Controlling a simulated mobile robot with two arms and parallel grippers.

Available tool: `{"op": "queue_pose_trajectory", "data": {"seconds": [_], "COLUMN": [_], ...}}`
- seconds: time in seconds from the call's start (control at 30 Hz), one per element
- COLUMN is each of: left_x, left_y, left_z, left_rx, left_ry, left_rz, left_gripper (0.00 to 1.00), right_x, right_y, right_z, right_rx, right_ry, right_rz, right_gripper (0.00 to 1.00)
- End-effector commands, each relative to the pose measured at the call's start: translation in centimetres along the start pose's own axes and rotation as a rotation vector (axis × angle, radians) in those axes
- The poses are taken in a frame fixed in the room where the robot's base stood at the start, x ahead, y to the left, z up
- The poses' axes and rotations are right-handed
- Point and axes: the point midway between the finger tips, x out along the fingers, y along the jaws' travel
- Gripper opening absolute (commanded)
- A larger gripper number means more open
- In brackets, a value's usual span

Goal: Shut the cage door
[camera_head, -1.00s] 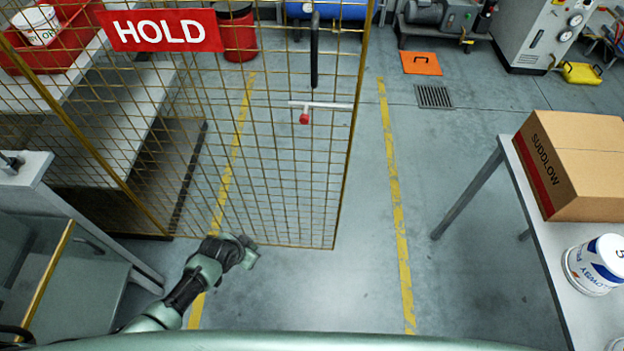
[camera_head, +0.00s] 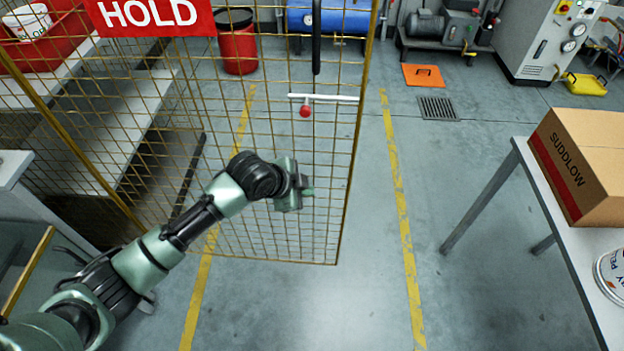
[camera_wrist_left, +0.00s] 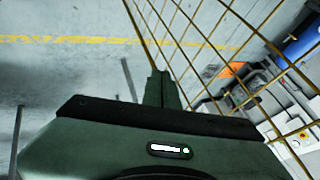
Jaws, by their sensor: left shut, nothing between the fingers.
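The cage door (camera_head: 262,150) is a yellow-framed wire mesh panel standing upright, its right edge beside open floor. It carries a black vertical handle (camera_head: 316,40) and a pale slide bolt with a red knob (camera_head: 305,112). My left gripper (camera_head: 305,190) is in front of the lower right part of the mesh, below the bolt and left of the door's right edge. Its fingers are shut and empty; they also show in the left wrist view (camera_wrist_left: 165,90), with mesh (camera_wrist_left: 205,50) close beyond. I cannot tell whether they touch the mesh. My right gripper is out of view.
A red HOLD sign (camera_head: 150,14) hangs on the mesh at upper left. A table (camera_head: 558,230) with a SUDDLOW carton (camera_head: 590,165) and a white bucket (camera_head: 612,270) stands at right. The floor (camera_head: 375,270) between door and table is clear.

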Motion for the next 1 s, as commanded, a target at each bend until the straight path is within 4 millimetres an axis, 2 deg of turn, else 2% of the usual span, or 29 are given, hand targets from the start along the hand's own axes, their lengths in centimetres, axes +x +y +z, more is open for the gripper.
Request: {"op": "queue_pose_trajectory", "data": {"seconds": [0.03,0.13,0.2,0.3,0.5,1.0], "left_x": [1.2,3.2,3.4,4.0,4.5,4.5], "left_y": [0.1,0.1,-1.4,-2.4,-3.5,-3.6], "left_z": [0.0,0.0,0.0,0.0,0.0,-0.1], "left_rx": [-0.003,-0.002,-0.002,-0.002,-0.001,-0.008], "left_ry": [0.000,0.000,-0.001,0.000,-0.001,-0.003], "left_rz": [0.002,0.001,-0.004,-0.003,-0.002,-0.005], "left_gripper": [0.00,0.00,0.00,0.00,0.00,0.00], "right_x": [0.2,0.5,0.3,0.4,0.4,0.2], "right_y": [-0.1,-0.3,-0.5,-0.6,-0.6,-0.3], "right_z": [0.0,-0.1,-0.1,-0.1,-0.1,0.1], "right_rx": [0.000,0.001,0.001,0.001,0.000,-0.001], "right_ry": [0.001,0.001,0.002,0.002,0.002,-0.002], "right_rz": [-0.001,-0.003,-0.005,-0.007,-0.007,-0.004], "right_gripper": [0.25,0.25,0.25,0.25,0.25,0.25]}}
